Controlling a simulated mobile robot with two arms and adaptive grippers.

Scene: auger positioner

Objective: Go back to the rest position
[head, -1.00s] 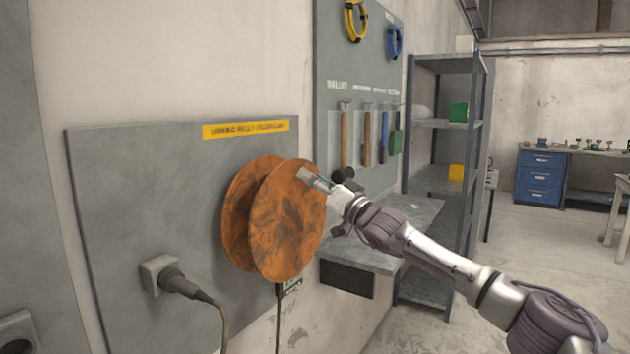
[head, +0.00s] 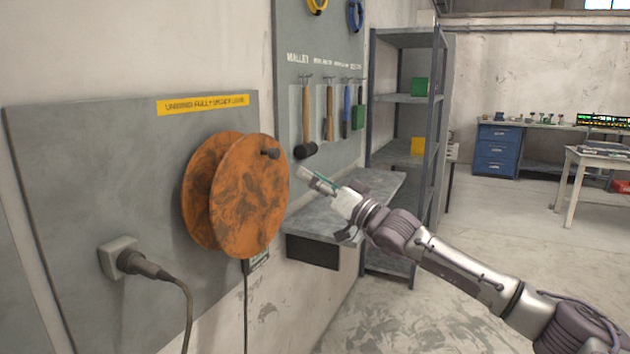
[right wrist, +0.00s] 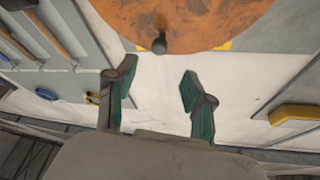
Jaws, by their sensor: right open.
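My right gripper (head: 312,180) is just right of the orange reel in the head view, apart from it. Its two fingers, with green inner pads, stand apart with nothing between them in the right wrist view (right wrist: 158,100). The orange reel (head: 245,195) has two worn discs and is mounted on a grey wall panel (head: 75,190). Its small dark knob (head: 270,153) is near the top right of the front disc. In the right wrist view the knob (right wrist: 159,45) shows beyond the fingertips, with clear space between. My left gripper is not in view.
A plug with a cable (head: 130,262) sits left below the reel. A metal rack (head: 405,40) stands further back. Open floor (head: 470,240) lies to the right.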

